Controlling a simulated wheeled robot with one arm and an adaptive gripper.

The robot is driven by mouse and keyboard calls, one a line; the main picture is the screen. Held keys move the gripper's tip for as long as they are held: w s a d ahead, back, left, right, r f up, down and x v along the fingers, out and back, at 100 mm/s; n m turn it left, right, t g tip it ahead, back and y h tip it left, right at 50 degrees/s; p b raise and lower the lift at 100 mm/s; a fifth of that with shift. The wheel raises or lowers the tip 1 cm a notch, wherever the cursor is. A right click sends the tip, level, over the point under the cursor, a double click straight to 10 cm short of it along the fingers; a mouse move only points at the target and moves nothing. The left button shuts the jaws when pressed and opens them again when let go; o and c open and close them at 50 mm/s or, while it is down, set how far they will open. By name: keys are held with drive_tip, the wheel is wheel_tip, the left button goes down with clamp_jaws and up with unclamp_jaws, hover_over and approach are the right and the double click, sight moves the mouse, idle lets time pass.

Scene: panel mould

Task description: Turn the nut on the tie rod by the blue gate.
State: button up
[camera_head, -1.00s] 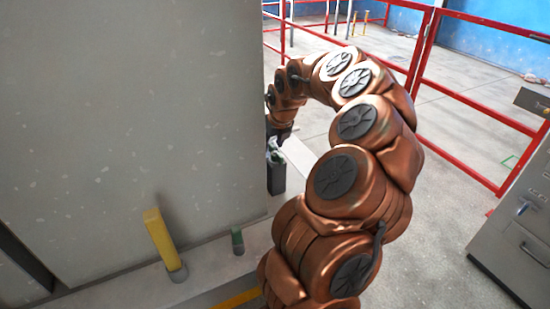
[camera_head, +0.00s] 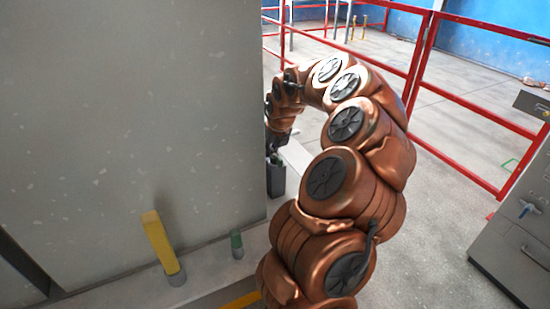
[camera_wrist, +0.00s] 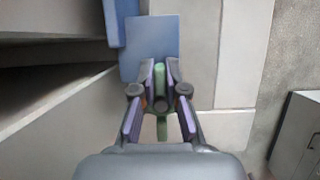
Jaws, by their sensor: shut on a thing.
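In the wrist view, my gripper (camera_wrist: 160,75) is shut on a narrow green piece, the nut (camera_wrist: 161,85), with one finger on each side of it. A lower part of the green piece shows below the finger joints. The blue gate (camera_wrist: 150,40) lies just behind the fingertips. The tie rod itself is hidden by the nut and my fingers. In the head view, my gripper (camera_head: 277,150) is small and partly hidden at the right edge of the large grey panel, above a dark upright block (camera_head: 276,178).
The grey panel (camera_head: 130,110) fills the left of the head view. Red railings (camera_head: 420,70) and a grey cabinet (camera_head: 515,220) stand to the right, with open floor between.

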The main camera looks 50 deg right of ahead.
clamp_jaws()
drive_tip(key=shift+d+f+m+h+b, duration=0.1)
drive_tip(key=shift+f+m+h+b, duration=0.2)
drive_tip(key=shift+m+b, duration=0.5)
drive_tip(key=shift+s+d+m+b, duration=0.15)
drive_tip(key=shift+m+b, duration=0.25)
drive_tip(key=shift+b, duration=0.5)
drive_tip(key=shift+d+r+m+g+h+b, duration=0.1)
drive_tip(key=shift+r+m+g+h+b, duration=0.2)
drive_tip(key=shift+m, duration=0.3)
drive_tip(key=shift+s+f+m+b, duration=0.1)
drive_tip(key=shift+f+m+b, duration=0.25)
drive_tip(key=shift+b, duration=0.45)
drive_tip(key=shift+s+d+r+m+h+b, duration=0.15)
drive_tip(key=shift+d+m+h+b, duration=0.2)
drive_tip(key=shift+m+b, duration=0.45)
drive_tip(key=shift+s+d+r+m+g+b, duration=0.1)
drive_tip(key=shift+s+m+g+b, duration=0.3)
drive_tip(key=shift+g+b, duration=0.1)
drive_tip(key=shift+s+d+r, duration=0.1)
drive_tip(key=shift+r, duration=0.1)
